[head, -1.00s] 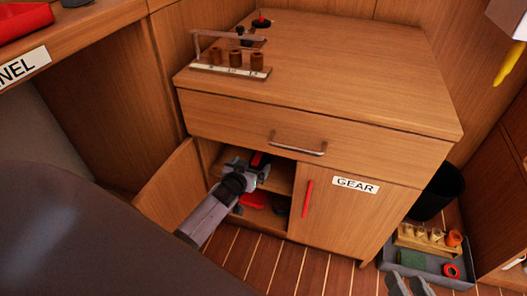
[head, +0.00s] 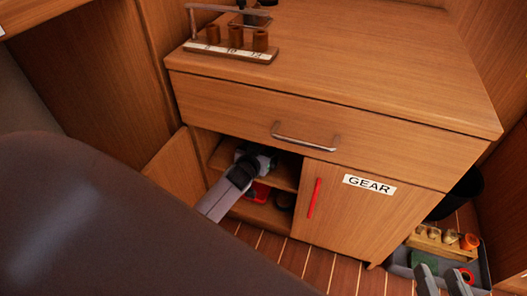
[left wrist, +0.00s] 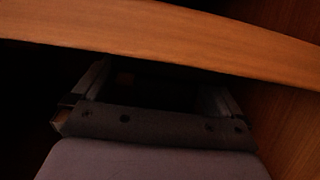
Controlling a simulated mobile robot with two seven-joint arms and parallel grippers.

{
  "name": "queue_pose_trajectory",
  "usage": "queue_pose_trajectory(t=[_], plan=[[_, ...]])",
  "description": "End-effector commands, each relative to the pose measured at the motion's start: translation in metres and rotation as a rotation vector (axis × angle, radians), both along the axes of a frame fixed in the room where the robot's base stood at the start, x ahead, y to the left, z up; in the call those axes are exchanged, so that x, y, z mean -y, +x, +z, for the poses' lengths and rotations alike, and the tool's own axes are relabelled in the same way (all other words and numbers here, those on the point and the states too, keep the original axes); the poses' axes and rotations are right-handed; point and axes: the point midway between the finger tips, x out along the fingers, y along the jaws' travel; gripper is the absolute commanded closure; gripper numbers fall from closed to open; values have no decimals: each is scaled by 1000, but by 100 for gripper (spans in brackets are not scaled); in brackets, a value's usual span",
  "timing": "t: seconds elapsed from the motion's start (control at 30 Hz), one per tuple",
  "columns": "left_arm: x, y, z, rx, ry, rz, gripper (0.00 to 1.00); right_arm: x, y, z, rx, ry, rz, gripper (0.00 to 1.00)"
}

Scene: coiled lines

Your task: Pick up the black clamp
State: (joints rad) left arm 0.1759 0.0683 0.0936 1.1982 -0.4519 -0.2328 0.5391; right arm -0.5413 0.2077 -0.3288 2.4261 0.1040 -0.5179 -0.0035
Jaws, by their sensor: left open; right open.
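I cannot make out the black clamp for certain in either view. The open left side of the cabinet (head: 330,165) holds a shelf, with a red item (head: 262,192) and a dark round item (head: 285,200) below it, both partly hidden. My left gripper (head: 268,160) reaches into this opening at shelf height. In the left wrist view its open fingers (left wrist: 155,88) stand apart beyond a wooden edge (left wrist: 150,38), with only darkness and a faint brown patch between them. My right gripper (head: 441,281) is open and empty at the lower right, in front of the grey tray.
The left door (head: 172,170) stands open beside my left arm. The GEAR door (head: 355,215) with its red handle (head: 314,198) is closed. A plug rack (head: 230,50) stands on top. The grey tray (head: 484,262) and a black bin (head: 462,192) are at right.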

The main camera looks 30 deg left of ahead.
Motion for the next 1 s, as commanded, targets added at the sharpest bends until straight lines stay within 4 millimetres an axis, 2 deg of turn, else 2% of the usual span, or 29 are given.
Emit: queue_pose_trajectory(t=[0.2,0.37,0.4,0.47,0.77,1.0], plan=[[0,0,1,0,0,0,0,0,0,0,0,-1,0,57],[0,0,1,0,0,0,52,0,0,0,0,0,0,57],[0,0,0,0,0,0,65,0,0,0,0,0,0,57],[0,0,0,0,0,-1,83,0,0,0,0,0,0,57],[0,2,5,7,1,-2,83,0,0,1,-3,2,1,57],[-2,3,18,8,3,-3,83,-5,0,6,-43,33,12,57]])
